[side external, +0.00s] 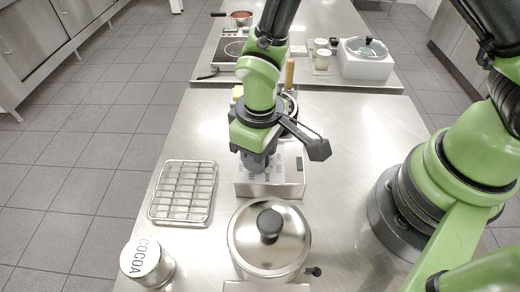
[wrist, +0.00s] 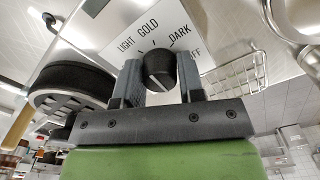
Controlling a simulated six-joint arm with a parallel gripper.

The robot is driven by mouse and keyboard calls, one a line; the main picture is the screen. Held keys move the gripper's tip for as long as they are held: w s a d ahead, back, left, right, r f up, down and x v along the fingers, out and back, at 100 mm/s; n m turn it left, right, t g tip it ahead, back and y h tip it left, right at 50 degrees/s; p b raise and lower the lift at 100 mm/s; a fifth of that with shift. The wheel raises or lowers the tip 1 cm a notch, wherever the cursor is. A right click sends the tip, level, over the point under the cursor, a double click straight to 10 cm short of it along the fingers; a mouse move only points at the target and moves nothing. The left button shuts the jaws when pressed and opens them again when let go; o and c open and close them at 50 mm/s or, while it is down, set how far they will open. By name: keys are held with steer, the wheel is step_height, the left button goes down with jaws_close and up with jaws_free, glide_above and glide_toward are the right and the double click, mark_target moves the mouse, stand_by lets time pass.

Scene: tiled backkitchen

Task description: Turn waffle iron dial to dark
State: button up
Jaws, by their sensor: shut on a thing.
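The dial (wrist: 159,70) is a black knob with a pale pointer line. It sits on a white label panel (wrist: 110,50) printed LIGHT, GOLD, DARK and OFF. My gripper (wrist: 160,88) is shut on the dial, one grey finger on each side. In the side view my gripper (side external: 258,164) reaches down to the steel front housing of the waffle iron (side external: 270,188) and hides the dial. A round black gridded plate (wrist: 70,85) shows left in the wrist view.
A wire rack (side external: 183,192) lies left of the housing. A lidded steel pot (side external: 269,240) stands close in front, with a COCOA jar (side external: 147,262) to its left.

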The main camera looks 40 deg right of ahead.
steer(key=m, duration=0.6)
steer(key=shift+m, duration=0.3)
steer(key=m, duration=0.6)
stand_by(0.4)
steer(key=o, duration=0.9)
step_height(320, 180, up, 10)
